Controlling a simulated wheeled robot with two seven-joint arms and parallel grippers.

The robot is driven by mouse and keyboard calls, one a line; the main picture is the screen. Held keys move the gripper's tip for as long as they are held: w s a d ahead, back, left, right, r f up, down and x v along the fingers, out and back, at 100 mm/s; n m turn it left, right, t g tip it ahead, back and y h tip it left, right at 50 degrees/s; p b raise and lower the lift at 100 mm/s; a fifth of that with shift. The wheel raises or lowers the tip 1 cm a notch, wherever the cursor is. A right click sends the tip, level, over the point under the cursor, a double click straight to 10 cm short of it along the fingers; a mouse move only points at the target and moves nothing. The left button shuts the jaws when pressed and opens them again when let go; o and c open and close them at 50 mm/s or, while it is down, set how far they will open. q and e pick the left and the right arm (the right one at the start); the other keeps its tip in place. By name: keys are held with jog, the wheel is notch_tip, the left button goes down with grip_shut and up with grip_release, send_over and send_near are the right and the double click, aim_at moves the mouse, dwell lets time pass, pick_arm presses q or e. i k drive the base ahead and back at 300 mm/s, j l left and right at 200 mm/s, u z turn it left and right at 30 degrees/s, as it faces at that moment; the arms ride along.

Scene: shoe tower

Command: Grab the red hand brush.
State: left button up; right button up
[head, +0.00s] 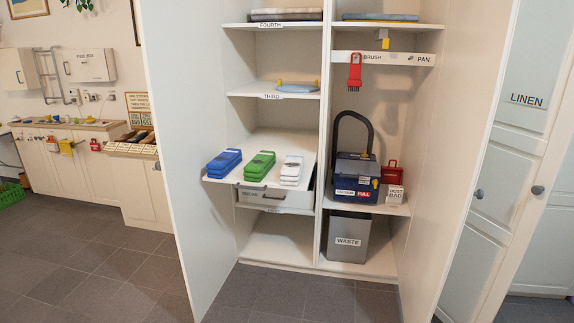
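The red hand brush (354,72) hangs upright from a white rail (396,58) labelled BRUSH and PAN, in the upper right part of the open cupboard. Its bristles point down. It hangs under the BRUSH label, and the space under PAN looks empty. A red dustpan-like item (392,173) stands on the shelf below, behind a small DUST BAG box. Neither of my grippers shows in the head view.
A blue vacuum (357,178) with a black hose stands on the lower right shelf, above a grey waste bin (347,238). Blue, green and white shoe-like blocks sit on the left shelf (262,148). Cupboard side walls flank the opening. The floor in front is clear.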

aim_at(354, 80)
jog(key=i+j, duration=0.1)
jog(key=i, duration=2.2)
jog(key=l+z, duration=0.05)
jog(key=l, duration=0.05)
